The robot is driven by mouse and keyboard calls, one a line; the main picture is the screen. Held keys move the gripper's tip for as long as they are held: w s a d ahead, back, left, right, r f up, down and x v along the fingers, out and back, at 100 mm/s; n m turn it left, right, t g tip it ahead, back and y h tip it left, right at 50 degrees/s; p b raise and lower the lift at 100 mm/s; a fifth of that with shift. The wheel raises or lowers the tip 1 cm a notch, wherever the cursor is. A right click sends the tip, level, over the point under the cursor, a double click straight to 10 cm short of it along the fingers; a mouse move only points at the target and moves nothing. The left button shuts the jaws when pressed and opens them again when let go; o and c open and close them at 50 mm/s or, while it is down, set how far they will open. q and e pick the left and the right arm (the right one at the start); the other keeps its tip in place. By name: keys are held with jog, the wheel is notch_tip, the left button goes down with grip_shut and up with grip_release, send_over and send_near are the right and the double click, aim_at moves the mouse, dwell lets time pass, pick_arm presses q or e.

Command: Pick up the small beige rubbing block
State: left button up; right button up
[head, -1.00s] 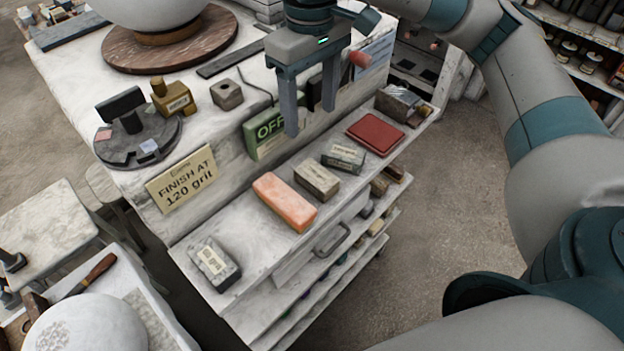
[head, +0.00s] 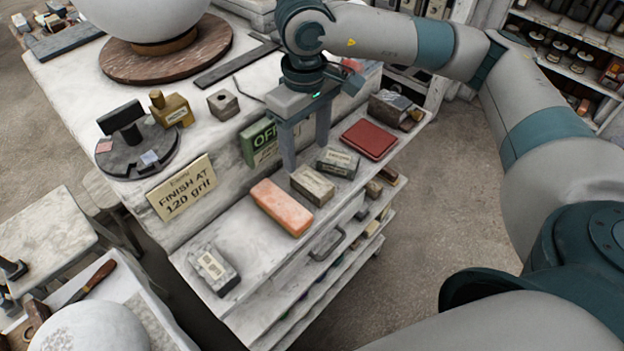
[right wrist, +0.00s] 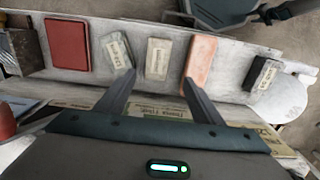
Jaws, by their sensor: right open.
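The small beige rubbing block (head: 312,186) lies on the upper shelf of the cart, between an orange block (head: 282,207) and a grey-green block (head: 338,162). It carries a paper label and also shows in the right wrist view (right wrist: 158,58). My right gripper (head: 306,158) points down, open and empty, just above and behind the beige block. In the right wrist view its fingertips (right wrist: 159,80) lie to either side of the block's near end, apart from it. My left gripper is out of view.
A red block (head: 369,139) lies farther right on the shelf, and a dark block with a white label (head: 214,271) lies at the left end.

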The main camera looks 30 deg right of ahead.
jog(key=p, duration=0.1)
send_over(312, 180)
jog(key=f, duration=0.4)
jog(key=shift+w+a, duration=0.35)
jog(key=shift+a, duration=0.05)
jog(key=shift+f, duration=0.75)
jog(key=shift+p, duration=0.4)
jog(key=shift+s+d+f+p, duration=0.15)
jog(key=shift+s+f+p, duration=0.05)
jog(key=shift+f+p, duration=0.35)
jog(key=f, duration=0.1)
jog(key=p, duration=0.1)
jog(key=f+p, duration=0.1)
jog(key=shift+s+d+f, duration=0.2)
jog(key=shift+d+f, duration=0.05)
jog(key=shift+f, duration=0.8)
